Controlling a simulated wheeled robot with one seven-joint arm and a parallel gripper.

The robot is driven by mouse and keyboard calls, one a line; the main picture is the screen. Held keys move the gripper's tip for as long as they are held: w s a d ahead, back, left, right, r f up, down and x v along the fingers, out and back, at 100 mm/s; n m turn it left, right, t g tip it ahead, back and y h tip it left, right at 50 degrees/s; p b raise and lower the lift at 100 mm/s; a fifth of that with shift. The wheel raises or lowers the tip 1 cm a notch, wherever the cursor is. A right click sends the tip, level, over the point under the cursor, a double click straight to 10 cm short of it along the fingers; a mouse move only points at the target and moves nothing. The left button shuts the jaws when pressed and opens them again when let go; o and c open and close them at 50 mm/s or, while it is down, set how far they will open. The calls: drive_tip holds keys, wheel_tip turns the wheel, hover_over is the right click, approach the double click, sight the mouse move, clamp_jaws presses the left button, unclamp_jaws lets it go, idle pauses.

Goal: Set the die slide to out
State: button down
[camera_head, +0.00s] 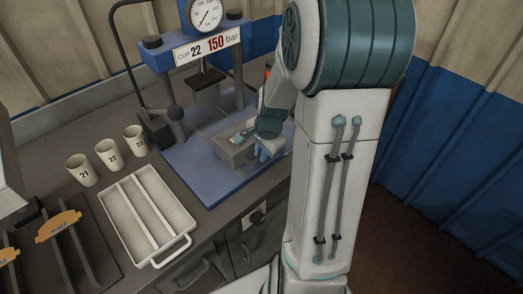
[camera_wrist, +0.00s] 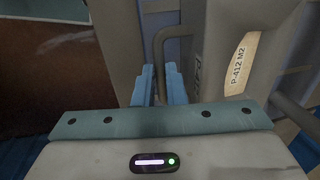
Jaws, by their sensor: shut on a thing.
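The die slide (camera_head: 232,152) is a grey block on the blue base of the press, towards its front and forward of the press ram (camera_head: 205,88). My gripper (camera_head: 262,150) is at its right front side. In the wrist view my gripper's blue fingers (camera_wrist: 160,80) are shut on the die slide's handle (camera_wrist: 158,42), a bent grey bar. A beige label reading P-412 M2 (camera_wrist: 240,63) shows on the grey body beside the handle. My arm and hand hide part of the slide in the head view.
The blue press (camera_head: 190,178) carries a gauge (camera_head: 206,14) and a sign reading CUP 22, 150 bar (camera_head: 207,45). Several numbered cups (camera_head: 108,153) and a white divided tray (camera_head: 147,203) stand left of it. Dark racks with orange tags (camera_head: 57,226) are further left.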

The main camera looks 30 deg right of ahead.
drive_tip(key=shift+s, duration=0.15)
drive_tip(key=c, duration=1.5)
unclamp_jaws()
drive_tip(key=shift+s+d, duration=0.1)
drive_tip(key=shift+s, duration=0.05)
drive_tip(key=shift+r, duration=0.1)
drive_tip(key=shift+r, duration=0.2)
drive_tip(key=r, duration=0.4)
drive_tip(key=s+r, duration=0.1)
drive_tip(key=r, duration=0.3)
drive_tip(key=s+r, duration=0.1)
drive_tip(key=r, duration=0.4)
drive_tip(key=shift+s+d, duration=0.25)
drive_tip(key=shift+d, duration=0.1)
